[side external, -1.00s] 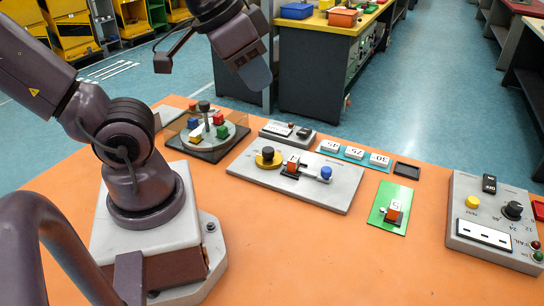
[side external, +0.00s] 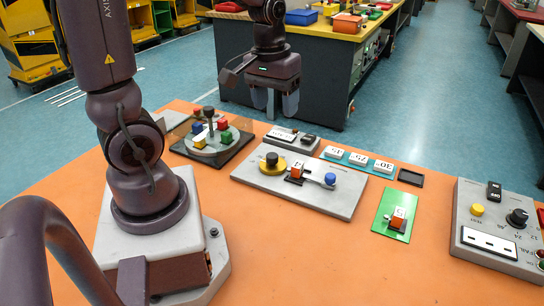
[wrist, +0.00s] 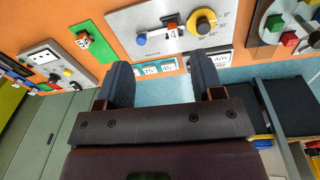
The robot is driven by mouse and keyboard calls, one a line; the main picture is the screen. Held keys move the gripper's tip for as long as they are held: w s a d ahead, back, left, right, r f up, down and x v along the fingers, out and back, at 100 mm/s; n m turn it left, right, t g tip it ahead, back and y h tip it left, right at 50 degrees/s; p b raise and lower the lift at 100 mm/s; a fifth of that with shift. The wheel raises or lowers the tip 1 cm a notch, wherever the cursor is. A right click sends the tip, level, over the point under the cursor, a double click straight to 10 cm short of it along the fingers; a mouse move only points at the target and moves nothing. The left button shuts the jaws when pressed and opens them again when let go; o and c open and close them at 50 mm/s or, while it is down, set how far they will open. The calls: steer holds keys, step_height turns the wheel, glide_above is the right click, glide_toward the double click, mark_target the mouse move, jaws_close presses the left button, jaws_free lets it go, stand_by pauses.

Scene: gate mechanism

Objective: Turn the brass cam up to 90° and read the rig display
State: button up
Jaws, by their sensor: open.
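The brass cam (side external: 272,164) is a yellow disc with a black knob on the left of a grey plate (side external: 330,204). In the wrist view the cam (wrist: 204,27) sits beside printed angle marks; its exact angle is too small to read. An orange block (side external: 296,173) with a white numbered face sits in a slot beside it, and a blue knob (side external: 330,179) stands at the right. My gripper (side external: 275,103) is open and empty, pointing down, above and behind the box, apart from the cam.
White number tiles (side external: 358,159) on a blue strip and a black tray (side external: 411,177) lie right of the box. A green mat (side external: 383,219) holds another numbered block. A round turntable (side external: 208,146) with coloured blocks stands left. A control box (side external: 497,231) is at right. The front orange table is clear.

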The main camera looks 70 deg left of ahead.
mark_target(272, 155)
steer(key=w+a+f+n+g, duration=0.1)
steer(key=w+a+f+n, duration=0.2)
steer(key=a+f+n, duration=0.9)
steer(key=shift+n, duration=0.9)
steer(key=f, duration=1.1)
steer(key=shift+a, duration=0.35)
steer(key=shift+w, duration=0.1)
steer(key=shift+r, duration=0.1)
steer(key=c, duration=0.9)
